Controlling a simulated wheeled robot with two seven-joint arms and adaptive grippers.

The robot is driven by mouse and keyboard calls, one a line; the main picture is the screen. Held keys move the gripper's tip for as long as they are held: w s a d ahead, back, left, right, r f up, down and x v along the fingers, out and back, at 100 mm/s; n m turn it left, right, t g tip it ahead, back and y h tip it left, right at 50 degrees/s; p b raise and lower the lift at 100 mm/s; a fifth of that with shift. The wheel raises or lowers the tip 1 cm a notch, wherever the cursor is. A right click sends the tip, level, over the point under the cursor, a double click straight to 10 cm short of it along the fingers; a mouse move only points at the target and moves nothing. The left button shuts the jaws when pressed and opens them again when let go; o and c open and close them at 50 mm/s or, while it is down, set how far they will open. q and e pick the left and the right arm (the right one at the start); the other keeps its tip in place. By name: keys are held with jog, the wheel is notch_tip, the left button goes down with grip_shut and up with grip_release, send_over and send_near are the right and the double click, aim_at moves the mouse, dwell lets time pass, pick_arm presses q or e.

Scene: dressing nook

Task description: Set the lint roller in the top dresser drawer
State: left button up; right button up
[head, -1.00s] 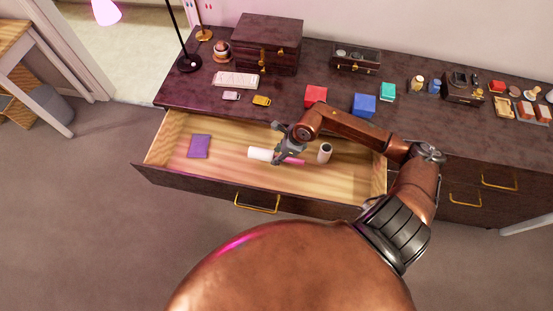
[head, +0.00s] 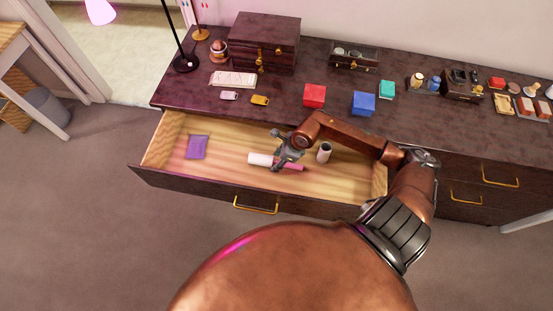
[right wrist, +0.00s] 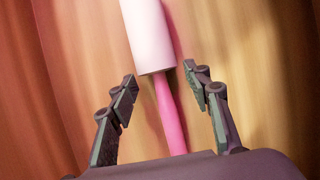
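The lint roller has a white roll (head: 260,159) and a pink handle (head: 291,166). It lies inside the open top dresser drawer (head: 225,181), near the middle, apparently on the drawer floor. My right gripper (head: 282,164) is over it in the drawer. In the right wrist view the gripper (right wrist: 162,85) is open, its fingers apart on either side of the pink handle (right wrist: 169,115), with gaps to both. The white roll (right wrist: 148,35) points away from the gripper there. My left gripper is not in view.
A purple folded item (head: 197,147) lies at the drawer's left, and a small dark-topped cylinder (head: 324,152) stands right of the roller. On the dresser top are a wooden box (head: 264,42), a red block (head: 315,95) and a blue block (head: 363,103). The drawer's left part has free floor.

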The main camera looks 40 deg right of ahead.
jog(key=shift+o, duration=0.6)
jog(key=shift+r, duration=0.25)
pick_arm(q)
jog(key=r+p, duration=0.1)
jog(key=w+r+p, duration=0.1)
jog(key=p, duration=0.1)
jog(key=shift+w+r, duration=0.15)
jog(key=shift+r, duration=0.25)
pick_arm(e)
jog(key=v, duration=1.1)
jog(key=shift+s+r, duration=0.25)
jog(key=shift+r, duration=0.1)
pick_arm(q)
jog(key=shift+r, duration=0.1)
pick_arm(e)
jog(key=shift+d, duration=0.1)
